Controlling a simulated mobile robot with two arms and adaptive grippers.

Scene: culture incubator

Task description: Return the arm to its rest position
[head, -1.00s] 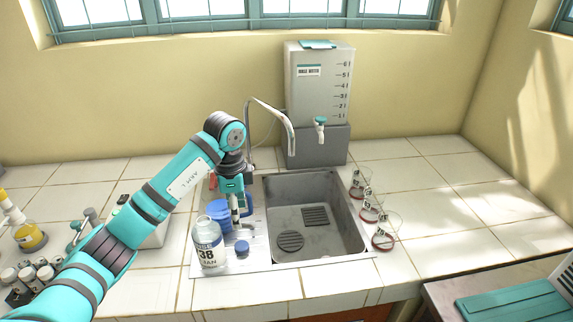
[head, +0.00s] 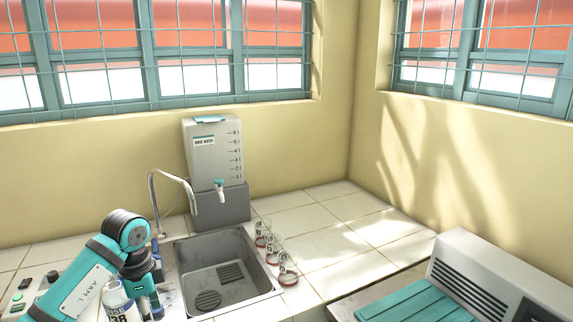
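My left arm comes in from the lower left and bends down at a dark joint. My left gripper (head: 152,302) hangs below it, in front of the sink's left side, close beside a white bottle (head: 118,301) with a "38" label. I cannot tell whether they touch, or whether the fingers are open. The fingertips are near the bottom edge of the picture and hard to make out. My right gripper is not in view.
A grey sink (head: 222,276) with a curved tap (head: 172,178) is right of the arm. A grey water tank (head: 213,155) stands behind it. Several glass dishes (head: 268,243) line its right side. A teal slatted surface (head: 425,303) is at lower right. Tiles at back right are clear.

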